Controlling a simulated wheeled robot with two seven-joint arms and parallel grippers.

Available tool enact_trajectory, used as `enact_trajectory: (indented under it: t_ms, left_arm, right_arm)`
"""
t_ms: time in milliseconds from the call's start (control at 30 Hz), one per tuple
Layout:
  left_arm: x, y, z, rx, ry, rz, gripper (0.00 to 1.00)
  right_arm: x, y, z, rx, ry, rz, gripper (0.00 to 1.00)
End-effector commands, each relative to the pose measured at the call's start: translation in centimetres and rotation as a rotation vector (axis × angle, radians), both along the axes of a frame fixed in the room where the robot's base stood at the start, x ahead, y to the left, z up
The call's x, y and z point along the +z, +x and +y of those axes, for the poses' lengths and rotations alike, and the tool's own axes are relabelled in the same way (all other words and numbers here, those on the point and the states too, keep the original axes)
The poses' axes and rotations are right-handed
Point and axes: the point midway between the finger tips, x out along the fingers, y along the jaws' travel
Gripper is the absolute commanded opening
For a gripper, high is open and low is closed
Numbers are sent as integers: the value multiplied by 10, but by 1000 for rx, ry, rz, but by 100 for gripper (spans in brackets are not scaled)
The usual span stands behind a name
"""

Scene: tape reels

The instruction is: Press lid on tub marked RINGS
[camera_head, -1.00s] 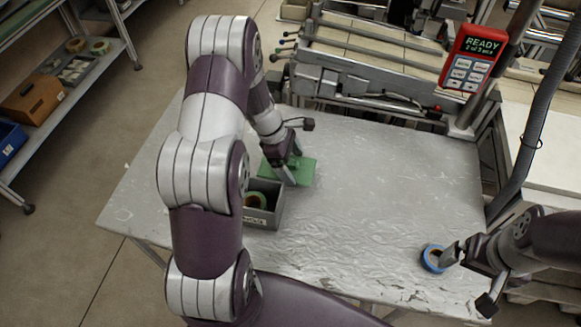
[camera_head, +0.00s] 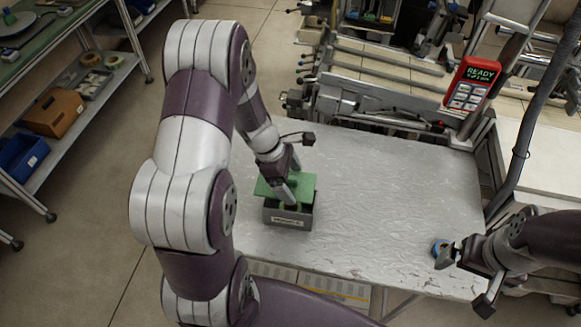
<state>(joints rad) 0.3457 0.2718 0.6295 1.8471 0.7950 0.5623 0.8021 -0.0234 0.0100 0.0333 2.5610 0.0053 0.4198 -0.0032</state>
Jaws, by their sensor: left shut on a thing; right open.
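The grey tub (camera_head: 286,219) stands near the table's left front side. A pale label is on its front, but the letters are too small to read. The green lid (camera_head: 306,185) is at the tub's rear and partly over its opening. My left gripper (camera_head: 288,198) comes down from above and is shut on the lid. Its fingers hide part of the lid and the tub's inside. I cannot tell whether the lid touches the rim.
The grey table (camera_head: 385,200) is clear between the tub and the tape roll. A red handset (camera_head: 470,84) reading READY is on a post at the back right. Metal machinery (camera_head: 370,105) borders the back edge. A shelf at left holds a brown box (camera_head: 54,113) and blue bin (camera_head: 22,157).

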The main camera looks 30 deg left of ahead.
Motion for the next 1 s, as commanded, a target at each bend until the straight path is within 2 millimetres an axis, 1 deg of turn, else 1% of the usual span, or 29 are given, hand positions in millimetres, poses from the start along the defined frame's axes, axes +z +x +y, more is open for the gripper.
enact_trajectory:
  t_ms: [267,567,733,1000]
  left_arm:
    - [-25,1,0,-7,0,-1,64]
    - [-65,2,0,-6,0,0,64]
    - [-74,2,0,-7,0,-2,64]
    - [-73,2,0,-7,1,-2,64]
  right_arm:
    - [-24,1,0,0,0,0,100]
    - [-63,1,0,0,0,0,100]
    - [-69,1,0,0,0,-1,100]
    - [-68,1,0,0,0,-1,100]
